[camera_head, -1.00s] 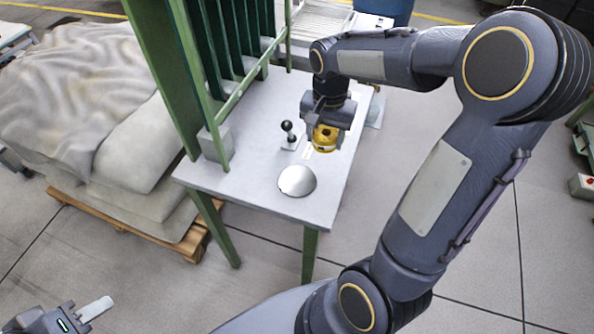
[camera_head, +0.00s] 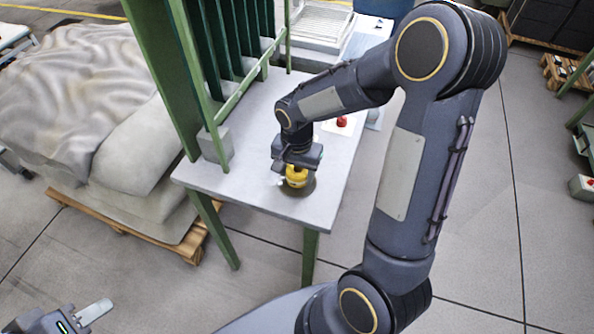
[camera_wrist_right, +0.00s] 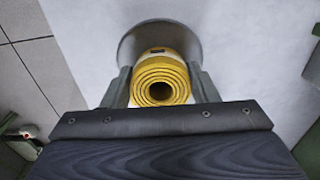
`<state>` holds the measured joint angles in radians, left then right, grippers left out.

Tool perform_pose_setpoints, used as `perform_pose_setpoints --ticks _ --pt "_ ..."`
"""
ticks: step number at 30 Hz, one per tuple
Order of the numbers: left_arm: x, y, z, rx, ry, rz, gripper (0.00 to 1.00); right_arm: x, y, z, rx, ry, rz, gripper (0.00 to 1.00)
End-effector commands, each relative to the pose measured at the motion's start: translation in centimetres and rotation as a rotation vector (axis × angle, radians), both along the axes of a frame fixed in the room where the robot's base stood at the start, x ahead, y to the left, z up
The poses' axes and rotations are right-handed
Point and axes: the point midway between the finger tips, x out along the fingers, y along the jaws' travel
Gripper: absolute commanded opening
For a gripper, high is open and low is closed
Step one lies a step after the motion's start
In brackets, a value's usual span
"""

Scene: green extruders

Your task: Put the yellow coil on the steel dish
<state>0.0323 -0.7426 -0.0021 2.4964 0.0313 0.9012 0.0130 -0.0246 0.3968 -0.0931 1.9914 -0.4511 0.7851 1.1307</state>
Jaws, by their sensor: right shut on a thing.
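The yellow coil (camera_head: 297,176) is between the fingers of my right gripper (camera_head: 296,172), which is shut on it. The right wrist view shows the coil (camera_wrist_right: 160,80) end-on, with a finger on each side of it. The steel dish (camera_head: 308,187) lies on the table right below the coil, partly hidden by it. In the right wrist view the dish (camera_wrist_right: 128,48) shows behind the coil. I cannot tell whether the coil touches the dish. My left gripper (camera_head: 98,312) is at the bottom left, away from the table; only part of it shows.
The light table (camera_head: 245,190) has green legs. A green frame (camera_head: 190,100) stands along its left side. A red knob (camera_head: 342,121) shows behind my right arm. A pallet with covered sacks (camera_head: 120,160) is left of the table. The table's front edge is close to the dish.

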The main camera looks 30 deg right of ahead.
Motion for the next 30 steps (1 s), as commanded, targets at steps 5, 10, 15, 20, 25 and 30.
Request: perform_pose_setpoints --ticks 5,10,15,20,25,30 --pt "0.0 0.0 -0.4 0.0 0.0 0.0 0.36 0.0 0.0 -0.3 0.0 0.0 0.001 0.28" --pt "0.0 0.0 -0.3 0.0 0.0 0.0 0.36 0.0 0.0 -0.3 0.0 0.0 0.001 0.69" --pt "0.0 0.0 -0.3 0.0 0.0 0.0 0.36 0.0 0.0 -0.3 0.0 0.0 0.001 0.75" --pt "0.0 0.0 -0.2 0.0 0.0 0.0 0.36 0.0 0.0 -0.2 0.0 0.0 0.001 0.75" --pt "0.0 0.0 0.2 0.0 0.0 0.0 0.36 0.1 0.0 1.4 -0.001 -0.005 0.001 0.75" --pt "0.0 0.0 0.5 0.0 0.0 0.0 0.36 0.2 0.0 5.0 -0.001 -0.007 0.0 0.75"
